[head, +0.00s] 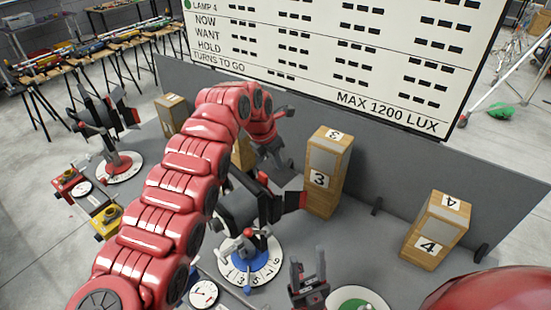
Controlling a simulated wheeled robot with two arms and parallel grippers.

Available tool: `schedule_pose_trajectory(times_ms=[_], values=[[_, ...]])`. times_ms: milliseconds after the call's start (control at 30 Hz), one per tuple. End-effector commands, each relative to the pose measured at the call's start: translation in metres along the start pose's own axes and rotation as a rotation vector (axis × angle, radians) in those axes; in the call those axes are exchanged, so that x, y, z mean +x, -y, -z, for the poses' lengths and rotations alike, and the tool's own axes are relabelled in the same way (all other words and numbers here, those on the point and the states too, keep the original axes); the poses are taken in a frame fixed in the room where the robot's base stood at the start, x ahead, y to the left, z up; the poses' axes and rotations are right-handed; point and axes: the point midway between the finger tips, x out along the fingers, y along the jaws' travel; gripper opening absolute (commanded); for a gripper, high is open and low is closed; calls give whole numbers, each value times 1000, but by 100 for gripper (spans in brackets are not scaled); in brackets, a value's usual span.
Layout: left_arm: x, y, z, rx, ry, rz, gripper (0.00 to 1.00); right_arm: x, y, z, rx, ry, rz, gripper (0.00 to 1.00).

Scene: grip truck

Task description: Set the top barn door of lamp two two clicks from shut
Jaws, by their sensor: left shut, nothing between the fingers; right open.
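A dark lamp head (238,205) with flaps around it stands in the middle, over a blue base (246,252) on a white numbered dial. I cannot read a lamp number on it, so I cannot tell for certain that it is lamp two. A dark red flap (293,201) sticks out at its right; the top flap is hard to make out. My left gripper (284,163) is shut and empty, above and behind this lamp, apart from it as far as I can see. My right gripper (309,262) is open and empty, fingers up, at the lower right of the lamp.
Wooden blocks marked 3 (322,180) and 4 (428,245) stand along the grey back panel (385,170). A red-based lamp (118,165) stands at the left, near red and yellow boxes (105,220). A green dial (355,300) lies at the front. A board (340,50) rises behind.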

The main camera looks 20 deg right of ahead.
Motion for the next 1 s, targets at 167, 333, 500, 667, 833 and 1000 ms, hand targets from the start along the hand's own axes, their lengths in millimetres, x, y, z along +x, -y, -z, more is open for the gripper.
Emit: schedule_pose_trajectory(times_ms=[167,333,500,667,833,1000], values=[[4,0,0,-1,-3,2,0,6,0,1,0,0,0,50],[7,0,0,0,-3,2,0,7,0,1,0,0,0,50],[4,1,-4,0,-3,3,0,17,-1,3,0,0,0,50],[3,0,-8,1,-1,1,0,26,-1,4,0,0,0,50],[2,0,-10,0,-1,0,0,34,-2,6,0,0,0,50],[3,0,-10,-1,-2,0,0,38,-2,6,0,0,0,50]])
